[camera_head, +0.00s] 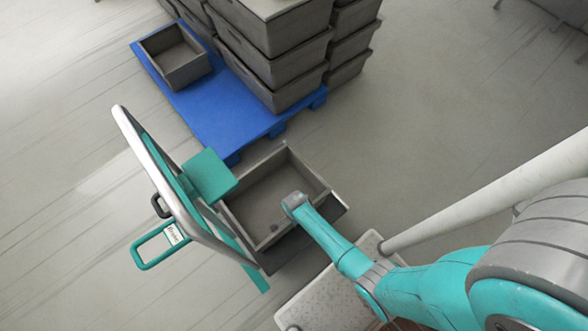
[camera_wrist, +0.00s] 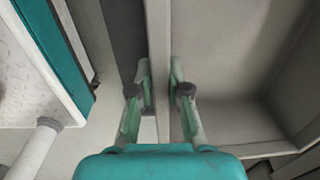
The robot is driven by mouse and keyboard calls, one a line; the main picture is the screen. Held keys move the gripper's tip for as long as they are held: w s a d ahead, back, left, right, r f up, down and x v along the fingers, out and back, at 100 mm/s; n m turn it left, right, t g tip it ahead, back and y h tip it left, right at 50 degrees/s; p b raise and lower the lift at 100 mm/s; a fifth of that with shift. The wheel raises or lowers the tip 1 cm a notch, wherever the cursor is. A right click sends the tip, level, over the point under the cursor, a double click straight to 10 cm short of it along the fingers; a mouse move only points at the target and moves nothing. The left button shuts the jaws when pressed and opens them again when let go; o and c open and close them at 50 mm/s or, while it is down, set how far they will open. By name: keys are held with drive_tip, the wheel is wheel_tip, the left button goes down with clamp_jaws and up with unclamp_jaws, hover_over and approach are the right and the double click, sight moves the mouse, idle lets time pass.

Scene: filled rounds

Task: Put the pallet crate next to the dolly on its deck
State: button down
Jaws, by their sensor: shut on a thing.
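An open, empty grey crate (camera_head: 262,198) is over the dark deck of the dolly (camera_head: 318,228), beside its upright handle frame. I cannot tell whether the crate rests on the deck or hangs just above it. My gripper (camera_head: 292,207) is shut on the crate's near wall. In the wrist view, my gripper (camera_wrist: 159,78) has one finger on each side of that wall, with the inside of the crate (camera_wrist: 220,60) to the right. The dolly's white and teal handle frame (camera_head: 160,175) stands at the left. The crate's underside is hidden.
A blue pallet (camera_head: 215,115) lies behind the dolly, carrying tall stacks of grey crates (camera_head: 285,65) and a single open crate (camera_head: 178,58) at its left. A teal loop (camera_head: 160,245) sticks out left of the dolly. Clear floor lies to the right.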

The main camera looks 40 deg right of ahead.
drive_tip(key=shift+w, duration=0.1)
drive_tip(key=c, duration=1.1)
unclamp_jaws()
drive_tip(key=shift+f, duration=0.1)
drive_tip(key=shift+c, duration=0.2)
wheel_tip(320, 180, up, 12)
drive_tip(key=shift+s, duration=0.3)
